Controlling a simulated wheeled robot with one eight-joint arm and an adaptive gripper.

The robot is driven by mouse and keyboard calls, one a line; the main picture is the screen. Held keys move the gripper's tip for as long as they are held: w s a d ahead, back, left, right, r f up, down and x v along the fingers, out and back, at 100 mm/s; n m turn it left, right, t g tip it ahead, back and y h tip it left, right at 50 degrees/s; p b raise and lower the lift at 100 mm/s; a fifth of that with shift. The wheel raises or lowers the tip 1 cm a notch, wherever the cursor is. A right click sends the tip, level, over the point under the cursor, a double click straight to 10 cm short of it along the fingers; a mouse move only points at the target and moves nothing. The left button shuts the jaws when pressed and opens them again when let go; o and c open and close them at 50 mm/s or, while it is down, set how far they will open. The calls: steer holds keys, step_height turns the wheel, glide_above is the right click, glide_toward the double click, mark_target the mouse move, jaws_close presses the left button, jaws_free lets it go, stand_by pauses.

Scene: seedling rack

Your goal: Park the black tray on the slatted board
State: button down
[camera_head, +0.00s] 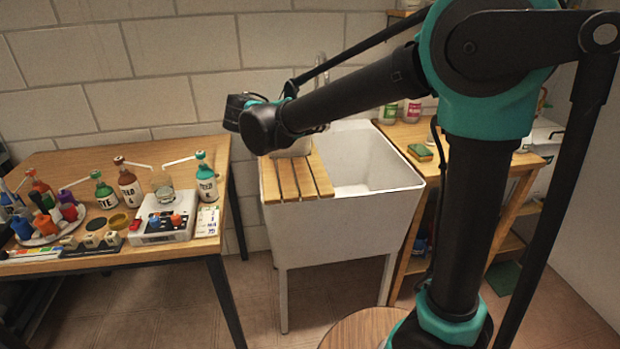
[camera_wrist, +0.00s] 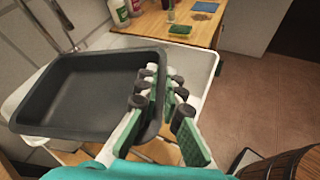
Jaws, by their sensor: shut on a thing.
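The black tray (camera_wrist: 85,95) is a deep, empty rectangular tray, seen from above in the wrist view. My gripper (camera_wrist: 162,82) is shut on its right-hand rim and holds it over the sink area. The slatted board (camera_head: 297,180) lies across the left part of the white sink in the head view. Part of its wooden slats (camera_wrist: 162,150) shows below the tray in the wrist view. In the head view my forearm hides the gripper, and the tray cannot be made out.
The sink basin (camera_head: 365,165) is open right of the board. A pale object (camera_head: 297,148) is at the board's back end, partly hidden. A wooden table (camera_head: 75,165) with bottles and instruments stands left. A shelf with a sponge (camera_head: 420,152) stands right.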

mark_target(318, 188)
step_height(318, 188, down, 18)
steer(key=shift+f, duration=0.2)
stand_by(0.4)
steer(key=c, duration=2.1)
jaws_free()
steer(key=shift+f, duration=0.15)
steer(key=o, duration=0.4)
